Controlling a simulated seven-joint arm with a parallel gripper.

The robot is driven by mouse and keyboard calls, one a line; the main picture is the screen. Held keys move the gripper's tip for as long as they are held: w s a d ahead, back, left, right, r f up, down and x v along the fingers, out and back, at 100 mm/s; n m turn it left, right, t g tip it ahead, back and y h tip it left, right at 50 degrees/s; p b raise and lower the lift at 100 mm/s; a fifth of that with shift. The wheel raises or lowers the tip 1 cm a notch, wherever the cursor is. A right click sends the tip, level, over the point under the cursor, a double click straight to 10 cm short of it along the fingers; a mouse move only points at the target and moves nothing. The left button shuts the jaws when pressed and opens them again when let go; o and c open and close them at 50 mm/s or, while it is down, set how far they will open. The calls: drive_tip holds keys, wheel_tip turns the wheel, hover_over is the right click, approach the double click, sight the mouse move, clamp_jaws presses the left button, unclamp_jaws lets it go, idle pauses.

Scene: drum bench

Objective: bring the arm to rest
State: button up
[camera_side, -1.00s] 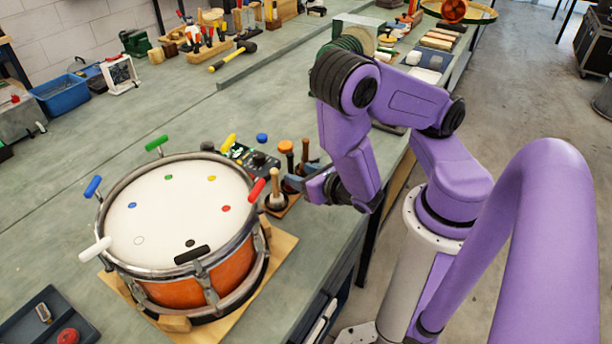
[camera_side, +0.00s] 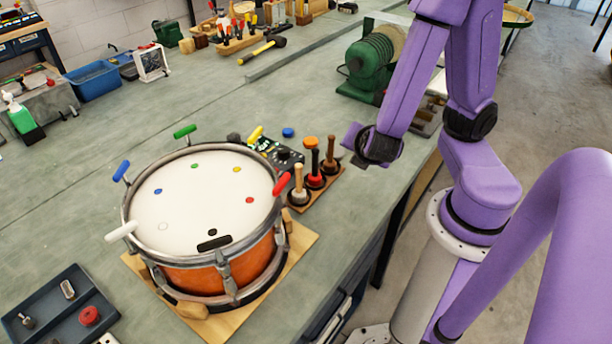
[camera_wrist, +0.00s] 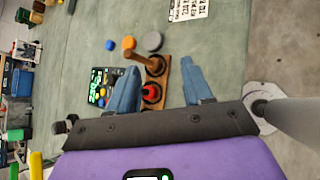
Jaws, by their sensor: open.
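My gripper (camera_wrist: 162,88) shows two blue-grey fingers spread apart in the wrist view, with nothing held between them. In the side view my gripper (camera_side: 354,138) is at the right of the tool stand, over the bench edge; its fingers are mostly hidden there. The wooden tool stand (camera_side: 327,187) holds three upright handled tools: one pale (camera_side: 299,184), one dark with a red base (camera_side: 315,168), one brown (camera_side: 331,154). In the wrist view the stand (camera_wrist: 161,97) appears beyond and between the fingers, apart from them.
An orange drum (camera_side: 194,276) with a white head and coloured pegs sits on a wooden board (camera_side: 290,262). A dark circuit box (camera_side: 281,157) lies behind it. A green machine (camera_side: 372,62) stands behind my arm. A dark tray (camera_side: 50,318) is front left.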

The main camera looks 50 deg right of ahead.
drive_tip(key=s+a+r+m+g+y, duration=0.5)
drive_tip(key=s+a+r+m+y, duration=0.1)
drive_tip(key=s+a+m+y, duration=0.1)
drive_tip(key=shift+s+a+g+y, duration=0.3)
drive_tip(key=shift+s+a+y, duration=0.3)
drive_tip(key=shift+s+y, duration=0.4)
